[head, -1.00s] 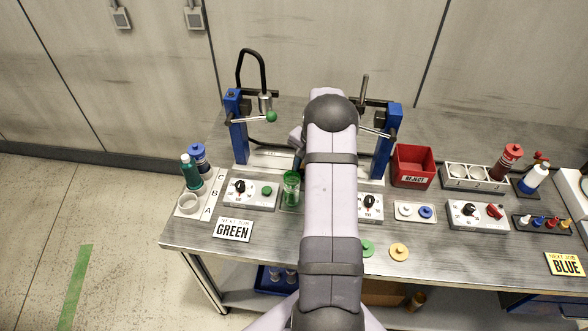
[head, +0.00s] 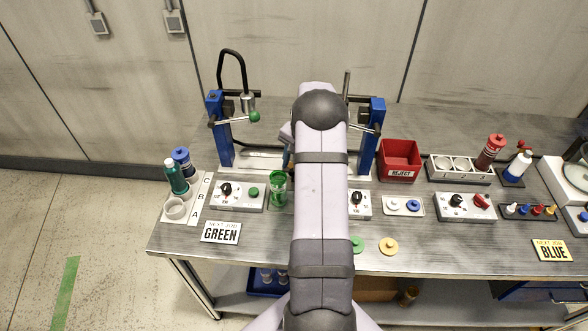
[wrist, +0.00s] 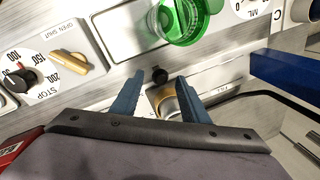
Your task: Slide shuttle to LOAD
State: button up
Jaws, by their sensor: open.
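In the wrist view my gripper (wrist: 160,79) is open. Its two blue fingers stand either side of a small black knob (wrist: 160,75) and a tan, round part behind it, which I take to be on the shuttle. I cannot tell whether the fingers touch the knob. A pale track (wrist: 205,78) runs beside it, with a FILL label to the right. A LOAD label is not readable. In the head view my arm covers the shuttle and most of the gripper; part of a pale base plate (head: 262,160) shows between the blue posts.
A green clear cup (wrist: 180,18) stands close beyond the fingertips; it also shows in the head view (head: 279,188). Dial panels (head: 236,195) flank it. Blue posts (head: 219,128) with levers rise on both sides of my arm. A red REJECT bin (head: 400,158) stands right.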

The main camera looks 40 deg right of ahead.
jog(key=shift+s+d+r+b, duration=0.1)
jog(key=shift+s+r+b, duration=0.2)
jog(key=shift+r, duration=0.65)
jog(key=shift+s+d+r+b, duration=0.1)
jog(key=shift+r+b, duration=0.25)
jog(key=shift+r, duration=0.65)
jog(key=shift+s+r+b, duration=0.15)
jog(key=shift+r+b, duration=0.2)
jog(key=shift+r, duration=0.6)
jog(key=s+a+f+n+g+b, duration=0.2)
jog(key=s+a+n+b, duration=0.2)
jog(key=s, duration=0.3)
jog(key=s+a+r+n+p, duration=0.1)
jog(key=a+r+n, duration=0.15)
jog(key=a, duration=0.55)
jog(key=s+a+r+n+p, duration=0.1)
jog(key=s+a+n+p, duration=0.15)
jog(key=a, duration=0.55)
jog(key=s+a+n, duration=0.5)
jog(key=s+a, duration=0.4)
jog(key=a, duration=0.3)
notch_tip(320, 180, down, 17)
jog(key=b, duration=1.7)
jog(key=shift+a+f+h, duration=0.15)
jog(key=shift+h, duration=0.15)
